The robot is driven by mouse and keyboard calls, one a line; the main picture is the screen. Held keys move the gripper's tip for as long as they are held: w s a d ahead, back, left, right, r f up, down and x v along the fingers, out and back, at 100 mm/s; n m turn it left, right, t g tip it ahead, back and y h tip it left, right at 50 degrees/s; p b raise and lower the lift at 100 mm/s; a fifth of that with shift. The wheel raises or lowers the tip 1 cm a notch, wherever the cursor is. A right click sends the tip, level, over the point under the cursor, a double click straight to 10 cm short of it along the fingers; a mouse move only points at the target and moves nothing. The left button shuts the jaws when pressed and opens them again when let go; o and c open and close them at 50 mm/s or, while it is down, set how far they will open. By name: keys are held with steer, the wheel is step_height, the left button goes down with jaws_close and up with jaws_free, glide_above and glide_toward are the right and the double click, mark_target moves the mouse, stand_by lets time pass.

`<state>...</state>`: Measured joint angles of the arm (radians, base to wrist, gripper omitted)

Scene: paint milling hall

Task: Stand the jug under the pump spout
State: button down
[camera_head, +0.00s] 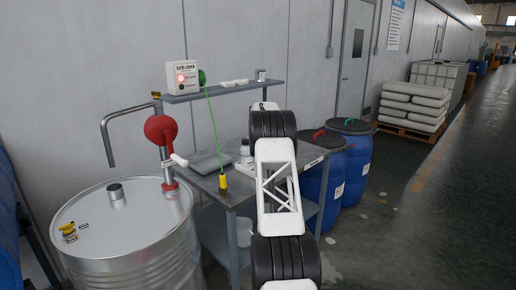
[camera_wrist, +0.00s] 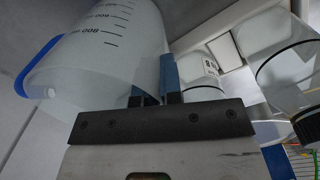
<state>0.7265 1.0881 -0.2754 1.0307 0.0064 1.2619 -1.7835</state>
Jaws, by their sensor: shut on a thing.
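The jug (camera_wrist: 105,45) is translucent white with dark graduations and a blue rim; it fills the upper left of the wrist view. My gripper (camera_wrist: 158,98) is shut on the jug at a blue upright part that looks like its handle. The numerals look upside down in this view. In the head view my arm covers the gripper, and I cannot make out the jug there. The red pump (camera_head: 160,130) stands on a steel drum (camera_head: 130,245). Its grey spout (camera_head: 108,150) bends left and down, its open end above the drum's left side.
A metal bench (camera_head: 228,188) right of the drum holds a grey pad, a bottle and a yellow-tipped green cable. A wall shelf (camera_head: 222,91) carries a white box (camera_head: 182,78) with a red light. Blue drums (camera_head: 350,165) stand behind my arm. Clear containers (camera_wrist: 290,75) show at right in the wrist view.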

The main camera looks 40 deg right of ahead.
steer(key=shift+f, duration=0.4)
steer(key=c, duration=1.3)
jaws_free()
step_height(320, 180, up, 12)
steer(key=shift+s+a+r, duration=0.1)
steer(key=shift+s, duration=0.05)
steer(key=shift+a+r, duration=0.1)
steer(key=shift+a, duration=0.05)
